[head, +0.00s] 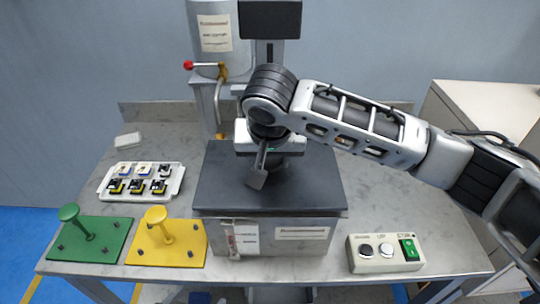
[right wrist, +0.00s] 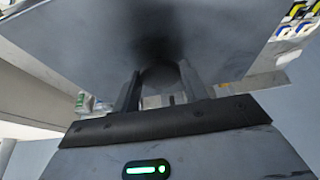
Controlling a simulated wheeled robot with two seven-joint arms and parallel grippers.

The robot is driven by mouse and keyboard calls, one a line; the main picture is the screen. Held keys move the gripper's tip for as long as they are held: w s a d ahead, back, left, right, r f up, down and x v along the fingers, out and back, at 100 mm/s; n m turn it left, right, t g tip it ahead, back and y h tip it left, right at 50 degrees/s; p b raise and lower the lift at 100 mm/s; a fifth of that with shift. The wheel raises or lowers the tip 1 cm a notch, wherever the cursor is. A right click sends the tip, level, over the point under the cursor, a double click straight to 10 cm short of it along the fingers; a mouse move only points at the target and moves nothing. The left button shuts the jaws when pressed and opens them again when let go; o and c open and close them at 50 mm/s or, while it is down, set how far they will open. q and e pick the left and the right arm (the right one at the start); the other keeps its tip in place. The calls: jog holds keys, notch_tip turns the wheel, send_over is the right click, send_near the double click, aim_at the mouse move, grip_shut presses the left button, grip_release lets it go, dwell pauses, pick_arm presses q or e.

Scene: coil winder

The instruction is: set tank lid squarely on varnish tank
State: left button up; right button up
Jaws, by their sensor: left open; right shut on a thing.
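The tank lid (head: 310,185) is a wide dark flat plate. It covers the top of the varnish tank (head: 262,240), a grey metal box with labels on its front. The lid's front edge runs about parallel to the tank's front; I cannot tell whether it is fully seated or slightly above the rim. My right gripper (head: 257,178) reaches in from the right and is shut at the lid's middle, its fingers mostly hidden by the wrist. In the right wrist view the fingers (right wrist: 160,88) close around the lid's handle, with the lid's grey surface (right wrist: 215,40) beyond. My left gripper is not in view.
A machine column with a red-knobbed lever (head: 188,65) stands behind the tank. Left are a white tray of small parts (head: 104,190), a green plate with peg (head: 110,240) and a yellow plate with peg (head: 190,250). A button box (head: 370,266) sits front right.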

pick_arm(q)
jog(key=shift+f, duration=0.1)
pick_arm(e)
jog(key=shift+f, duration=0.85)
jog(key=o, duration=1.4)
jog(key=shift+f, duration=0.1)
jog(key=shift+v, duration=0.85)
pick_arm(q)
jog(key=shift+s+a+f, duration=0.15)
jog(key=shift+a+f, duration=0.05)
jog(key=shift+f, duration=0.25)
pick_arm(e)
jog(key=v, duration=1.4)
jog(key=shift+r, duration=0.25)
